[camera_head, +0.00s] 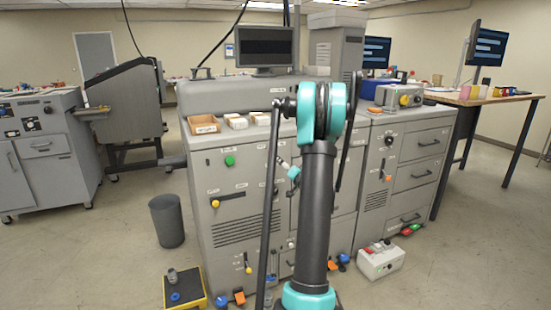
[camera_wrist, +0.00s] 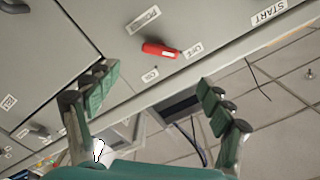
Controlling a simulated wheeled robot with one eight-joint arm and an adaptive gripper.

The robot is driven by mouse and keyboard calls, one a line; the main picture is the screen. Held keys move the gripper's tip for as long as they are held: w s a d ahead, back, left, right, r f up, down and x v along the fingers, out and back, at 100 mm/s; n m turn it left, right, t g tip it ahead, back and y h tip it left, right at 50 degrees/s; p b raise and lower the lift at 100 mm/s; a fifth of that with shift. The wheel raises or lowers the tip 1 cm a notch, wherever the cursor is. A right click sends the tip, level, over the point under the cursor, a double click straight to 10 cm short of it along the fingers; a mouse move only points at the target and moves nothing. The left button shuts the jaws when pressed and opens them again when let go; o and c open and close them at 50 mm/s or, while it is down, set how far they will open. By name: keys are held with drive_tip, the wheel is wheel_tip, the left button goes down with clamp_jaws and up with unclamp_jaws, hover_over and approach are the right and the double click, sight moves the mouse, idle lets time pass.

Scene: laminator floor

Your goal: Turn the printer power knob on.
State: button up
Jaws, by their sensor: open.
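A red knob (camera_wrist: 160,49) sits on a grey cabinet panel (camera_wrist: 95,30) in the wrist view. Its long handle lies in line with the OFF label (camera_wrist: 194,51), its narrow end nearest that label. The ON label (camera_wrist: 150,76) is off to its side. My gripper (camera_wrist: 157,84) is open and empty, one green-padded finger on each side of the picture. The knob shows between and beyond the fingertips, apart from both. In the head view my arm stands in front of the grey machine (camera_head: 240,180), and I cannot make out the red knob there.
A START label (camera_wrist: 268,12) is on the same panel. In the head view, a green button (camera_head: 229,161) and yellow knob (camera_head: 215,203) are on the machine's front. A bin (camera_head: 166,220), a pedal box (camera_head: 185,288) and a control box (camera_head: 380,261) stand on the floor.

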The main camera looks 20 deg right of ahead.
sight(274, 155)
drive_tip(key=w, duration=1)
drive_tip(key=shift+w+a, duration=0.2)
drive_tip(key=shift+w, duration=0.05)
drive_tip(key=shift+c, duration=0.2)
drive_tip(key=c, duration=1.1)
